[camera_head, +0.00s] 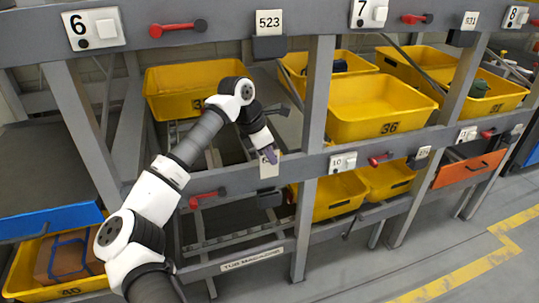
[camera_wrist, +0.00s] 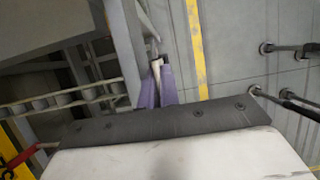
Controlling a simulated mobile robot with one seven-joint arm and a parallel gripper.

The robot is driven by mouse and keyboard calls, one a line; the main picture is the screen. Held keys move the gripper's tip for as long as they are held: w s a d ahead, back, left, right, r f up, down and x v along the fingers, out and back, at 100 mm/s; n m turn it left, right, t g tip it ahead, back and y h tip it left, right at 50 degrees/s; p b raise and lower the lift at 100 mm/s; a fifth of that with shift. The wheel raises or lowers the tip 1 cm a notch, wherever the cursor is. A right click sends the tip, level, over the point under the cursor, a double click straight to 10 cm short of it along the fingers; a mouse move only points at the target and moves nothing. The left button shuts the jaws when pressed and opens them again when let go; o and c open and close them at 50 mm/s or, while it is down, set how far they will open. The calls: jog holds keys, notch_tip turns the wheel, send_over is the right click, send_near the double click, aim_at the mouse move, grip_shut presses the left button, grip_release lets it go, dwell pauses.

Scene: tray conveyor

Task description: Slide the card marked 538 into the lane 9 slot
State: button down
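My gripper (camera_head: 270,156), with purple fingers, is at the lower front rail left of the lane 10 plate. A pale card (camera_head: 268,169) shows just below the fingertips; its number is too small to read. In the wrist view my gripper (camera_wrist: 157,92) has its fingers close together around the card's thin pale edge (camera_wrist: 156,66). A dark slot holder (camera_head: 268,198) sits on the lower rail below the card, with a small gap seeming to lie between them. A red lever (camera_head: 207,197) is left of it. No lane 9 plate shows; my arm covers part of that rail.
Card 523 (camera_head: 269,22) stands in a holder (camera_head: 270,47) on the upper rail. Yellow bins (camera_head: 379,114) fill nearby lanes. The lane 10 plate (camera_head: 343,162) and a post (camera_head: 312,130) are to the right. Open floor (camera_head: 370,265) lies at the lower right.

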aim_at(267, 166)
jog(key=shift+f+b, duration=1.65)
jog(key=shift+f, duration=1.15)
jog(key=shift+f+b, duration=1.5)
jog(key=shift+f, duration=0.85)
jog(key=shift+r, duration=0.2)
jog(key=shift+r+p, duration=1.25)
jog(key=shift+r, duration=0.55)
jog(key=shift+f+b, duration=0.75)
jog(key=shift+f, duration=0.45)
